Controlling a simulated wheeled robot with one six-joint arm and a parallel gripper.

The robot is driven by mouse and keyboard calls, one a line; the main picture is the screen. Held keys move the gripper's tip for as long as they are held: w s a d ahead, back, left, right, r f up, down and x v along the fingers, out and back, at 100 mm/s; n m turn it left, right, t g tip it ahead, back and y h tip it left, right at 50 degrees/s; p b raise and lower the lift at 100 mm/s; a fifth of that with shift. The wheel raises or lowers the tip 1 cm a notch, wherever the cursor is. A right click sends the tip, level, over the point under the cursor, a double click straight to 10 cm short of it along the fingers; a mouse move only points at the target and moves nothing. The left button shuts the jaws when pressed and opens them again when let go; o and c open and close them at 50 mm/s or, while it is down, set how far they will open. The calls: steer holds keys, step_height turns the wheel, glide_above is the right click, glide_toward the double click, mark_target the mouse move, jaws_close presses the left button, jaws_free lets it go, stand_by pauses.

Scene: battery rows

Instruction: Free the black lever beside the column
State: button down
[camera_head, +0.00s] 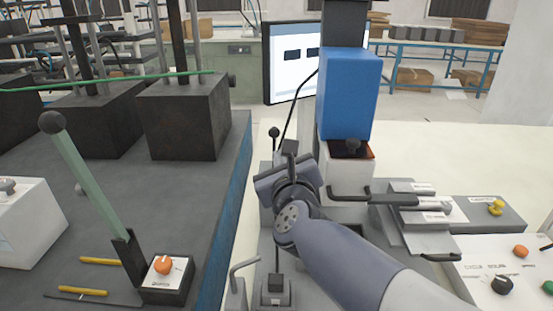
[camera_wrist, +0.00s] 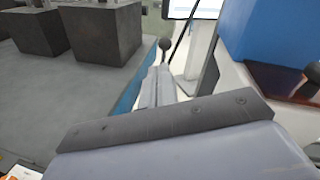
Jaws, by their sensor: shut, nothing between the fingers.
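The black lever (camera_head: 274,133), a thin stalk with a round black knob, stands upright just left of the column (camera_head: 344,15) that carries a large blue box. In the wrist view the lever's knob (camera_wrist: 165,44) shows just beyond my fingertips. My gripper (camera_wrist: 162,70) is shut and empty, its two pale fingers side by side and pointing toward the lever. In the head view my wrist (camera_head: 290,190) is below and a little right of the lever. The lever's base is hidden behind my arm and gripper. I cannot tell whether the fingers touch the lever.
The blue box (camera_head: 348,95) stands close to the right of my wrist. A black cable (camera_head: 298,105) hangs between lever and column. A dark bench (camera_head: 190,185) with heavy blocks and a long green lever (camera_head: 88,182) lies left. Black handles (camera_head: 395,198) stick out at right.

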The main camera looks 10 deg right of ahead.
steer(key=s+f+m+b, duration=0.1)
steer(key=f+m, duration=0.1)
steer(key=m, duration=0.2)
steer(key=b, duration=0.1)
glide_toward(275, 134)
steer(key=shift+m+h, duration=0.3)
steer(key=w, duration=0.4)
steer(key=w+f, duration=0.1)
steer(key=w, duration=0.1)
steer(key=shift+w, duration=0.4)
steer(key=shift+r, duration=0.15)
